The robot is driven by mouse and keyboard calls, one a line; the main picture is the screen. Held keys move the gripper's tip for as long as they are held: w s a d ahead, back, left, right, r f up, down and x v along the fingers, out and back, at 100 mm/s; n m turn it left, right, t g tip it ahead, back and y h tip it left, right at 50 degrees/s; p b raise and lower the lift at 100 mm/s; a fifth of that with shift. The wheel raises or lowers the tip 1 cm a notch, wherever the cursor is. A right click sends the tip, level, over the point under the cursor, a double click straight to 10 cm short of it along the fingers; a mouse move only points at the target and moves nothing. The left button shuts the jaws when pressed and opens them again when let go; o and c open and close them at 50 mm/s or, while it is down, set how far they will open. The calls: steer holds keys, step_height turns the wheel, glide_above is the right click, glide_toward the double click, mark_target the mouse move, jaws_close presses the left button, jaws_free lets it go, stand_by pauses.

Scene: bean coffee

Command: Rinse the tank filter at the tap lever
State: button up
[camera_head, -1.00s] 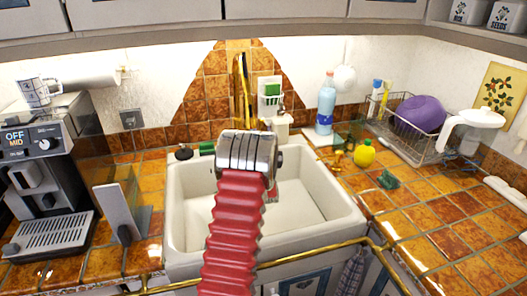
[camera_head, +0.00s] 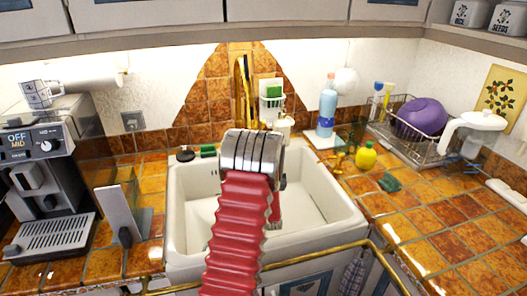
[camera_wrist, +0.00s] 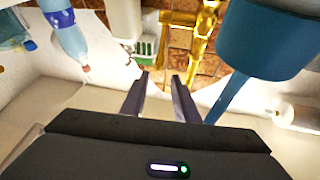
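The gold tap (camera_head: 243,85) stands against the tiled back wall behind the sink (camera_head: 335,228). In the wrist view, which is upside down, the tap (camera_wrist: 192,38) is beyond my fingertips. I cannot clearly tell its lever from the spout. My gripper (camera_wrist: 160,82) is open, with nothing visible between its two fingers. A dark blue cup-like thing with a long handle (camera_wrist: 258,40) is close by at upper right, its handle running beside the right finger; it may be the tank filter. In the head view my red arm hides the gripper and this blue thing.
A soap dispenser (camera_head: 284,124) and a green sponge in a holder (camera_head: 272,90) are beside the tap. A blue bottle (camera_head: 327,106) and a yellow lemon-shaped bottle (camera_head: 366,156) stand right of the sink. A coffee machine (camera_head: 45,180) is at left. The right counter has free room.

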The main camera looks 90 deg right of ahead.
steer(key=w+d+r+g, duration=0.1)
steer(key=w+r, duration=0.1)
steer(key=w+d+r+g+y, duration=0.1)
steer(key=w+d+r, duration=0.1)
steer(key=w+d+r+m+g, duration=0.1)
steer(key=w, duration=0.2)
steer(key=shift+d+r, duration=0.2)
steer(key=shift+r, duration=0.2)
jaws_close()
steer(key=w+d+r+g+y, duration=0.1)
steer(key=w+g, duration=0.1)
steer(key=g, duration=0.1)
steer(key=w+d+r+n+g+y, duration=0.1)
steer(key=w+d+g, duration=0.1)
steer(key=g, duration=0.1)
steer(key=w+d+r+n+g, duration=0.1)
steer(key=w+d+g, duration=0.1)
steer(key=g, duration=0.1)
steer(key=shift+r+g+y, duration=0.3)
steer(key=shift+r+y, duration=0.1)
steer(key=f+n+g+y, duration=0.1)
steer(key=f+g+y, duration=0.1)
steer(key=a+f+n+g+y, duration=0.1)
steer(key=g+y, duration=0.1)
steer(key=g, duration=0.1)
steer(key=shift+s+f, duration=0.15)
steer(key=shift+f, duration=0.25)
